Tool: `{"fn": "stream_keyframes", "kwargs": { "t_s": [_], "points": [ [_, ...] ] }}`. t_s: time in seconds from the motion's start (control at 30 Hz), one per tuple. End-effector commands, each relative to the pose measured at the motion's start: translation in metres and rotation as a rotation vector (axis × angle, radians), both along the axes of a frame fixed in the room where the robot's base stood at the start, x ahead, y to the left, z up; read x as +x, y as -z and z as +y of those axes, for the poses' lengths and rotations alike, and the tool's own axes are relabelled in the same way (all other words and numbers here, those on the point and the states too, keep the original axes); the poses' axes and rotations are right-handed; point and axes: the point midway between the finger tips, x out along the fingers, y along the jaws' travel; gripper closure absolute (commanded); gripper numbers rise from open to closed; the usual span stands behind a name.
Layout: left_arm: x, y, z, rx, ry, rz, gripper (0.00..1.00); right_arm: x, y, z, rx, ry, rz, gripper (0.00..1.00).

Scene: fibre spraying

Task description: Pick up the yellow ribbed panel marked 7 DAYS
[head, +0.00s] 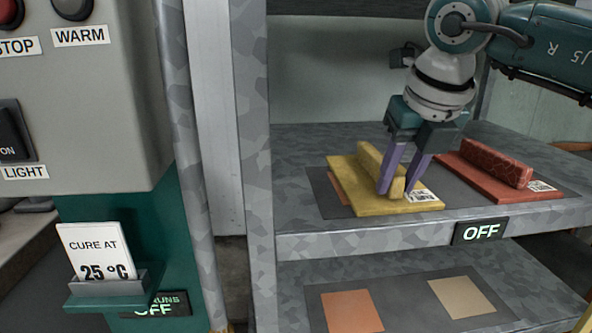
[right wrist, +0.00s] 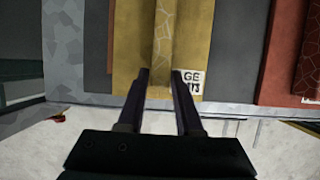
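A yellow panel (head: 352,185) with one raised rib lies flat on the upper shelf, and it also shows in the right wrist view (right wrist: 130,45). It has a small white label (head: 420,196) whose print I cannot read in the head view; it shows only partly in the wrist view. My right gripper (head: 397,190) points down, with its purple fingers on either side of the near end of the rib (right wrist: 164,40). I cannot tell whether the fingers press on the rib or stand just apart. My left gripper is not in view.
A red ribbed panel (head: 480,178) with a label lies close to the right. The shelf's front edge carries an OFF sign (head: 481,232). A lower shelf holds an orange square (head: 351,311) and a tan square (head: 460,297). A CURE AT 25 °C card (head: 97,250) stands at left.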

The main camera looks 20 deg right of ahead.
Motion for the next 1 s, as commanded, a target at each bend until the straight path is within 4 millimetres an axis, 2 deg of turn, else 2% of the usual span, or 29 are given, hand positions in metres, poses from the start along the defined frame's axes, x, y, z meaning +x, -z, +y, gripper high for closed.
{"fn": "stream_keyframes", "kwargs": {
  "t_s": [0.03,0.3,1.0],
  "points": [
    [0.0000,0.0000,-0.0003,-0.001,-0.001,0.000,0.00,-0.0001,-0.0001,-0.0001,0.000,0.000,0.000,0.72],
    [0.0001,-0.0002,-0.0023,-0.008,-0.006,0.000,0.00,-0.0001,-0.0002,-0.0001,0.000,0.000,0.000,1.00],
    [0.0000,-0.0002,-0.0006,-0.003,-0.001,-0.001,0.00,-0.0001,-0.0004,-0.0001,0.000,0.000,0.000,1.00]
  ]
}}
